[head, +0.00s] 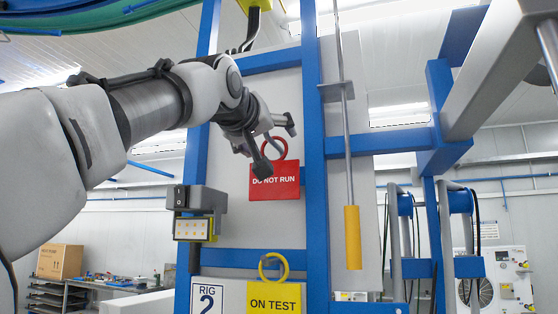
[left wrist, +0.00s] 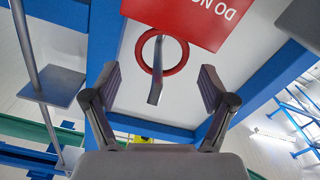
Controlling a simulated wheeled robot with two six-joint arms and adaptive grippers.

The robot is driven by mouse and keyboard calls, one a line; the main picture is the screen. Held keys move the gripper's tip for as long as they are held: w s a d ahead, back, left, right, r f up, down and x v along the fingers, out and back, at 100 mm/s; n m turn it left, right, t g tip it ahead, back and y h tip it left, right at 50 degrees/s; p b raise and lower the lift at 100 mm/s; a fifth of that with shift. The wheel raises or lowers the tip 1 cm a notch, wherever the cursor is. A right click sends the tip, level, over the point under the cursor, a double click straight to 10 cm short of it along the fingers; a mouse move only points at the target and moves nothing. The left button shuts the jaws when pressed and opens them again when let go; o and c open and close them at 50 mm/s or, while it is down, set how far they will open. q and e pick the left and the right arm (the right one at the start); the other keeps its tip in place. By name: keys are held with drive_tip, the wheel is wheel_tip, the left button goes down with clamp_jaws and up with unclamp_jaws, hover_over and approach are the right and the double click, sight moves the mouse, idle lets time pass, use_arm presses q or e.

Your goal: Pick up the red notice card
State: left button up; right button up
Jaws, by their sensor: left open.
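The red notice card (head: 274,183), marked "DO NOT RUN", hangs by a red ring (head: 282,151) on the blue-framed panel. In the left wrist view the card (left wrist: 200,20) appears upside down at the top, cut off by the frame edge. Its ring (left wrist: 177,67) loops around a grey hook (left wrist: 156,85). My left gripper (head: 276,146) is open in front of the ring, its fingers spread. In the left wrist view the ring and hook lie between the open fingers (left wrist: 160,75), with clear room on both sides. Contact is not visible. My right gripper is not in view.
A yellow "ON TEST" card (head: 274,298) with a yellow ring hangs below, beside a "RIG 2" sign (head: 207,298). A grey lamp box (head: 196,203) sits left of the red card. A blue post (head: 315,150) and a rod with a yellow grip (head: 353,238) stand right.

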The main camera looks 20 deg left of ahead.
sight(273, 145)
use_arm(q)
drive_tip(key=w+p, duration=0.1)
drive_tip(key=w, duration=0.2)
drive_tip(key=shift+w+p, duration=0.25)
drive_tip(key=shift+p, duration=0.05)
drive_tip(key=shift+w+f, duration=0.2)
drive_tip(key=shift+f, duration=0.05)
drive_tip(key=shift+s+r, duration=0.1)
drive_tip(key=shift+s, duration=0.3)
drive_tip(key=shift+c, duration=0.3)
drive_tip(key=shift+s, duration=0.2)
drive_tip(key=c, duration=1.2)
drive_tip(key=shift+w, duration=0.1)
drive_tip(key=shift+c, duration=1)
drive_tip(key=shift+w, duration=0.15)
